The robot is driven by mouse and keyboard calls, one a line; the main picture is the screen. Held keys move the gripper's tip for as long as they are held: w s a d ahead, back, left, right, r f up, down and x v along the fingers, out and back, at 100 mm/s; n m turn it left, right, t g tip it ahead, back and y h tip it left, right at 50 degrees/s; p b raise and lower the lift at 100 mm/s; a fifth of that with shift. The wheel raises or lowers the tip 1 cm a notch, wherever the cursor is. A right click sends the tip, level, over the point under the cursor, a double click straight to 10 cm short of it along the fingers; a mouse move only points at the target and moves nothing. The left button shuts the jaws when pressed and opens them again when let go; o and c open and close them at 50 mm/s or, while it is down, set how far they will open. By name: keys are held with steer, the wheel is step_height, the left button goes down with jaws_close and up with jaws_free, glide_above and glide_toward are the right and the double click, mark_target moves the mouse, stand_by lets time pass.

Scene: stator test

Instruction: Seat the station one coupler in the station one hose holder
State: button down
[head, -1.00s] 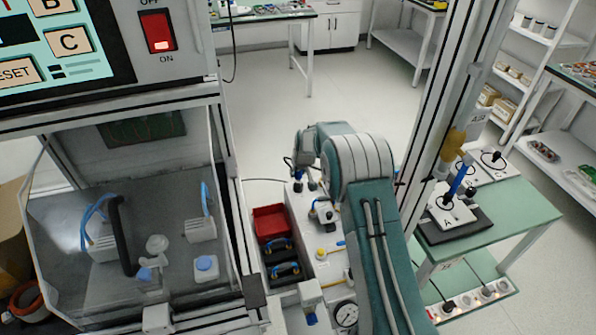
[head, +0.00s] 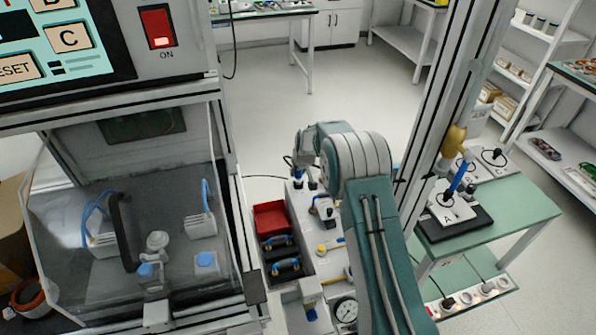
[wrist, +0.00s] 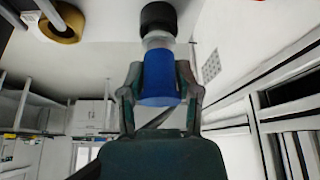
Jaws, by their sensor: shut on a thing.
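In the wrist view my gripper (wrist: 160,92) is shut on a blue cylindrical coupler (wrist: 158,72), one finger on each side. A pale, clear neck (wrist: 158,40) and a black round part (wrist: 158,16) line up beyond the blue body. I cannot tell whether they touch it or only stand behind it. In the head view my gripper (head: 299,168) is at the far end of the bench strip, largely hidden by my arm. Small blue and black fittings show just below it. I cannot make out the station one hose holder for certain.
A red bin (head: 270,217) and black trays with blue-handled parts (head: 286,266) lie left of my arm. A white fixture (head: 325,210) and a gauge (head: 346,309) stand close beside it. A glazed cabinet is at left; a green table (head: 520,207) is at right.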

steer(key=shift+f, duration=0.3)
steer(key=shift+c, duration=1.1)
jaws_free()
steer(key=v, duration=1.1)
steer(key=shift+r, duration=0.35)
steer(key=shift+s, duration=0.25)
